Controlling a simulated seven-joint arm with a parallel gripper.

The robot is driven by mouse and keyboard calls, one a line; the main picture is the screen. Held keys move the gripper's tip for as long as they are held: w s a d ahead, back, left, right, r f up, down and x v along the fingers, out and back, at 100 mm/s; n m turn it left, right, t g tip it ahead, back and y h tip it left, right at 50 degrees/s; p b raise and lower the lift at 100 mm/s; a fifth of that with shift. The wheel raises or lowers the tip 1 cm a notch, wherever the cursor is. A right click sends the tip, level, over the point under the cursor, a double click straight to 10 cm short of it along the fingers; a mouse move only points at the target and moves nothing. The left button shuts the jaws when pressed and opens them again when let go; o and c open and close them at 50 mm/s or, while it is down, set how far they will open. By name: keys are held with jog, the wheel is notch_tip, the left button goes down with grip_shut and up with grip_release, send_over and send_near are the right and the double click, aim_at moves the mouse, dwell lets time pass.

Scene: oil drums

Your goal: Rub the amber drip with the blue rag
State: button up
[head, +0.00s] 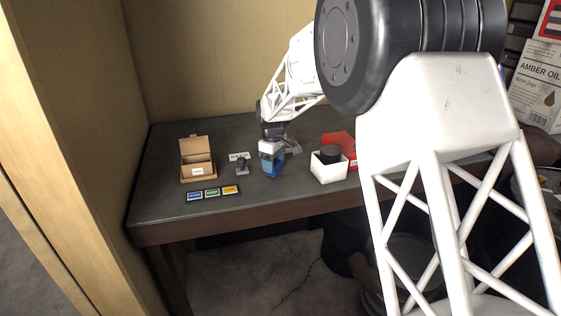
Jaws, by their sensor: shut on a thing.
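My gripper (272,155) is over the middle of the dark table and points down. It is shut on the blue rag (272,168), which shows as a blue patch just under the jaws. Whether the rag touches the tabletop is too small to tell. I cannot make out the amber drip in this view; it may be hidden behind my gripper, the rag or my arm.
An open cardboard box (187,174) stands at the left of the table (165,215). Blue, green and amber labels (213,193) lie near the front edge. A small dark object (242,167) is left of my gripper. A white box (328,173) and a red item (344,143) stand right.

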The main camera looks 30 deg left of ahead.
jog(key=shift+s+a, duration=0.3)
jog(key=shift+s, duration=0.05)
jog(key=shift+s+a+f, duration=0.1)
jog(key=shift+s+a, duration=0.15)
jog(key=shift+r, duration=4.2)
jog(key=shift+s+d, duration=0.1)
jog(key=shift+d, duration=0.1)
jog(key=shift+s+d, duration=0.2)
jog(key=shift+f, duration=0.15)
